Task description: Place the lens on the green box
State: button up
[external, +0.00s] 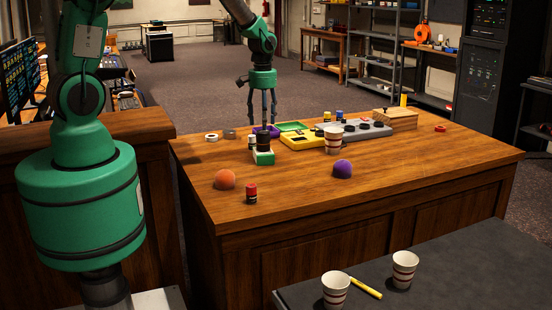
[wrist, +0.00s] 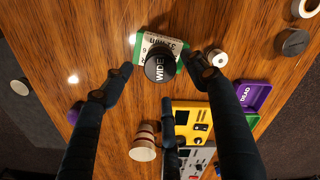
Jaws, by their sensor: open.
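The lens (external: 264,140) is a black cylinder standing upright on top of the green box (external: 264,158), which has a white label. In the wrist view the lens (wrist: 160,64) shows its round end marked "WIDE". It covers part of the green and white box (wrist: 142,46) beneath it. My gripper (external: 262,118) is above the lens with its fingers pointing down. In the wrist view my gripper (wrist: 157,72) has its fingers spread on either side of the lens, with gaps, and holds nothing.
A striped cup (external: 333,140), a yellow device (external: 303,142) and a grey device (external: 366,131) stand right of the box. Purple and green trays (external: 294,126) lie behind. The desk's right front is clear.

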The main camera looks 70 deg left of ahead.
notch_tip(320, 180, up, 7)
jog(key=shift+f+p, duration=0.15)
jog(key=shift+p, duration=0.15)
dwell(0.6)
notch_tip(320, 180, up, 13)
jog(key=m+t, duration=0.1)
jog(key=m, duration=0.1)
send_over(263, 132)
jog(key=s+d, duration=0.4)
jog(key=d, duration=0.2)
jog(key=s+d+r+m+t, duration=0.2)
jog(key=s+d+r, duration=0.4)
jog(key=s+r, duration=0.15)
jog(key=s+d+r+m+t, duration=0.1)
jog(key=s+d+r, duration=0.1)
jog(key=s, duration=0.4)
jog(key=s+d+r+m, duration=0.2)
jog(key=s+d+r, duration=0.1)
jog(key=s, duration=0.4)
jog(key=s+d+r+m+t, duration=0.1)
jog(key=s+d+r+m, duration=0.1)
jog(key=s, duration=0.5)
jog(key=shift+s+d+r+t, duration=0.3)
jog(key=shift+d+r, duration=0.45)
jog(key=shift+d, duration=0.5)
